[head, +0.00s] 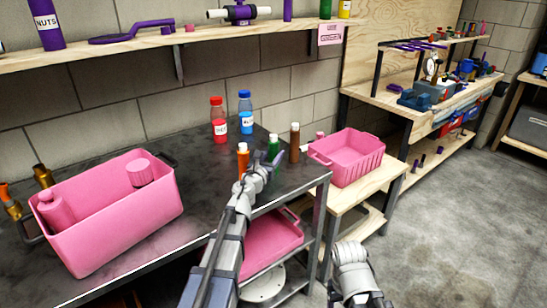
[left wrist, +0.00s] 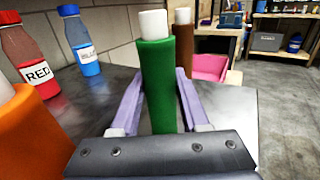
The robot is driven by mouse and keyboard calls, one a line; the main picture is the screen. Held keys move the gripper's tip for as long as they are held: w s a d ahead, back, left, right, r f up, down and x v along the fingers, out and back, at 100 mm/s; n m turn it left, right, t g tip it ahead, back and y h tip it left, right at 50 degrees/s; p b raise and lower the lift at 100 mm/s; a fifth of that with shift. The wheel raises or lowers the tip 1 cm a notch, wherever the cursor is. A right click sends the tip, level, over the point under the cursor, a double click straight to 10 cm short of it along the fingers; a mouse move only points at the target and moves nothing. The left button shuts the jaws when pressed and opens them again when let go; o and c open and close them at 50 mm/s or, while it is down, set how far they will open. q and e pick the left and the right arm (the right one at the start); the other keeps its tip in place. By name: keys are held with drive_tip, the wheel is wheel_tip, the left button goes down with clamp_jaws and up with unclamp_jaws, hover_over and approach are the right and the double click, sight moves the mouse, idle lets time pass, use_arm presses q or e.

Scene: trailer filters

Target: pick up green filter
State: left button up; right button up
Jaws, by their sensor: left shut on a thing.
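The green filter (left wrist: 158,80) is a green cylinder with a white top, upright between the two purple fingers of my left gripper (left wrist: 157,110) in the left wrist view. In the head view the green filter (head: 274,146) shows partly behind my left gripper (head: 263,170), over the dark metal table (head: 220,190). The left gripper is shut on it. I cannot tell whether its base still touches the table. My right arm shows at the lower right of the head view, but its fingertips are not clearly seen.
An orange filter (head: 243,158) stands left of the gripper and a brown one (head: 295,143) to the right. Red (head: 218,120) and blue (head: 245,112) bottles stand behind. A pink bin (head: 110,225) holding pink items is at left; another pink bin (head: 346,158) sits on the wooden table.

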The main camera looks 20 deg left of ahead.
use_arm(q)
clamp_jaws()
drive_tip(key=shift+r, duration=0.2)
wheel_tip(320, 180, up, 22)
drive_tip(key=p, duration=2.2)
drive_tip(key=shift+f, duration=0.2)
